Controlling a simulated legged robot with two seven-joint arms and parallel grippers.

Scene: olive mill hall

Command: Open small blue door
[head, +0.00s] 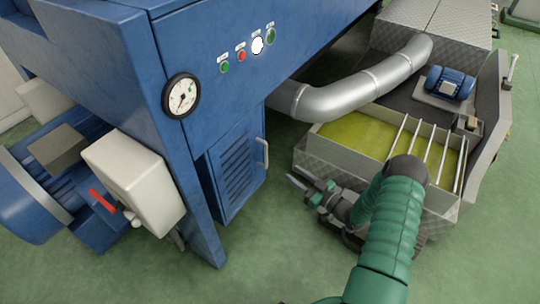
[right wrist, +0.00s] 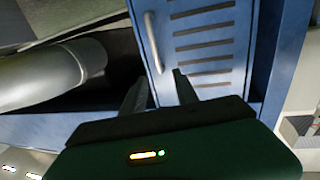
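The small blue door (head: 236,168) has dark louvre slots and sits low under the blue machine, beside its corner leg. It looks shut. Its pale upright handle (head: 262,153) is on the door's right edge. My right gripper (head: 302,187) is to the right of the handle and a little lower in the head view, apart from it. In the right wrist view the two dark fingers (right wrist: 159,92) are spread with nothing between them. The handle (right wrist: 153,42) shows just beyond them, and the louvred door (right wrist: 205,45) fills the upper middle. My left gripper is not in view.
A silver pipe (head: 350,95) runs from the machine to the right, above a metal trough (head: 330,155) of yellow-green liquid with bars. A gauge (head: 181,95) and buttons are on the machine front. A pale box (head: 135,180) stands left. Green floor (head: 270,255) is clear in front.

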